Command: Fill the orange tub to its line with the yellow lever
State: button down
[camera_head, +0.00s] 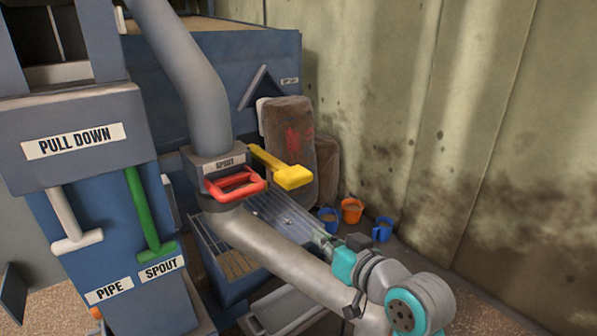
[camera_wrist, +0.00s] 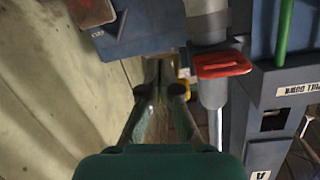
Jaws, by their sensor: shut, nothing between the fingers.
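The yellow lever (camera_head: 285,172) sticks out from the pipe's gate box, to the right of the red handle (camera_head: 235,185). The orange tub (camera_head: 351,210) stands on the floor by the wall; its inside and line are too small to read. My gripper (camera_head: 328,240) is in front of and below the yellow lever, apart from it, and partly hidden by my arm. In the wrist view my gripper (camera_wrist: 160,70) has its fingers together and empty. A small yellowish patch shows just right of the fingertips; I cannot tell whether it is the lever. The red handle (camera_wrist: 222,65) is further right.
Blue tubs (camera_head: 327,220) (camera_head: 382,228) flank the orange tub. Stacked sacks (camera_head: 288,140) stand behind the yellow lever. A grated hopper (camera_head: 237,262) lies below the gate. White and green levers hang at left under a PULL DOWN sign (camera_head: 74,141). The wall closes off the right.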

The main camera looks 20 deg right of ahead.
notch_tip(320, 180, up, 18)
jog(key=d+n+y, duration=0.1)
jog(key=n, duration=0.2)
jog(key=shift+g, duration=0.4)
jog(key=shift+d, duration=0.1)
send_over(299, 177)
notch_tip(299, 177, down, 2)
jog(key=shift+w+f, duration=0.1)
jog(key=shift+f, duration=0.15)
notch_tip(299, 177, down, 3)
jog(key=shift+f, duration=0.45)
